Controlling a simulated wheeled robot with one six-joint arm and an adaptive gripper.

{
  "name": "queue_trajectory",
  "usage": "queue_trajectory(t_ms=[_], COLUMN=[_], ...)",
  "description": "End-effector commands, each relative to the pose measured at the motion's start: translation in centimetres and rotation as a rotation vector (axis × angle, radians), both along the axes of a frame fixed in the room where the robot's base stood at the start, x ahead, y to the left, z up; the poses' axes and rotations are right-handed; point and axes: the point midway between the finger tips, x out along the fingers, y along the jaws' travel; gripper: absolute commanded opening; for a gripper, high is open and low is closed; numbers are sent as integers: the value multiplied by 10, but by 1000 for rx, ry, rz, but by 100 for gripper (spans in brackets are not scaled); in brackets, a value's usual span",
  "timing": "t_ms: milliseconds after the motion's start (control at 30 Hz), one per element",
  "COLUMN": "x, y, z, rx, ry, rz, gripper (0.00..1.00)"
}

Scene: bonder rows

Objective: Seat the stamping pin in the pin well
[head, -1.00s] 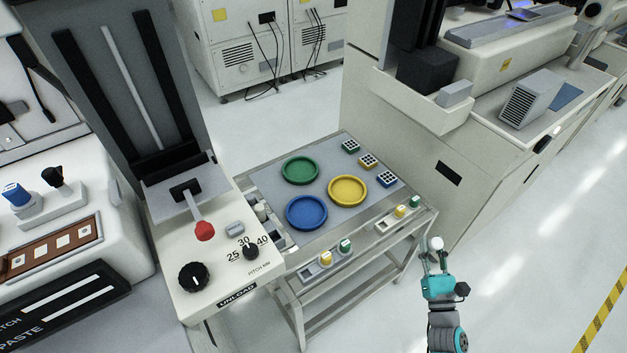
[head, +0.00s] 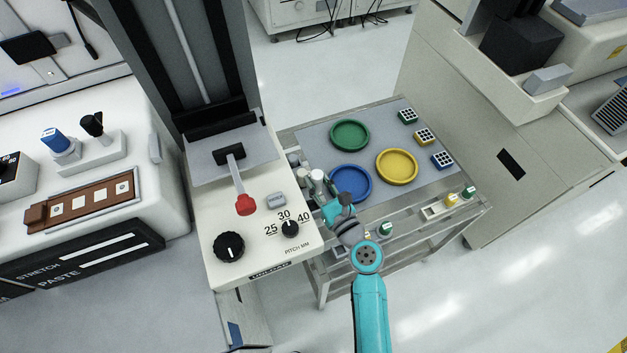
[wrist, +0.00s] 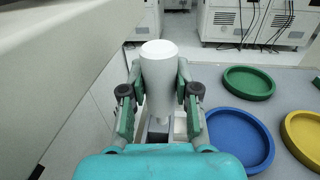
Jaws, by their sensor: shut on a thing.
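The stamping pin (wrist: 160,62) is a white, round-topped cylinder held upright in the wrist view. My gripper (wrist: 158,92) is shut on it, with one green finger on each side. In the head view the pin's pale top (head: 317,176) shows at the table's left edge, beside the white machine, with my gripper (head: 325,193) around it. Below the pin in the wrist view is a light block with a dark square recess (wrist: 158,126), partly hidden by the pin and my gripper. I cannot tell whether this is the pin well, or whether the pin touches it.
A white control machine (head: 255,235) with knobs and a red-tipped lever stands close on the left. Green (head: 350,135), yellow (head: 397,167) and blue (head: 350,183) round trays lie on the grey table mat (head: 318,145). Small colour-marked blocks stand at its right and front.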

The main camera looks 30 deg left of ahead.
Motion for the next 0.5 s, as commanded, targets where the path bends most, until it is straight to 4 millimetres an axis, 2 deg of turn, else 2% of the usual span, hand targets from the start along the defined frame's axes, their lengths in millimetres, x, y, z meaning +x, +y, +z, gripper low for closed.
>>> queue_trajectory(t_ms=[133, 500], x=[-7, -7], y=[11, 9], z=[1, 1], rx=[-9, -10], ry=[1, 2], rz=[15, 13], gripper=[0, 0])
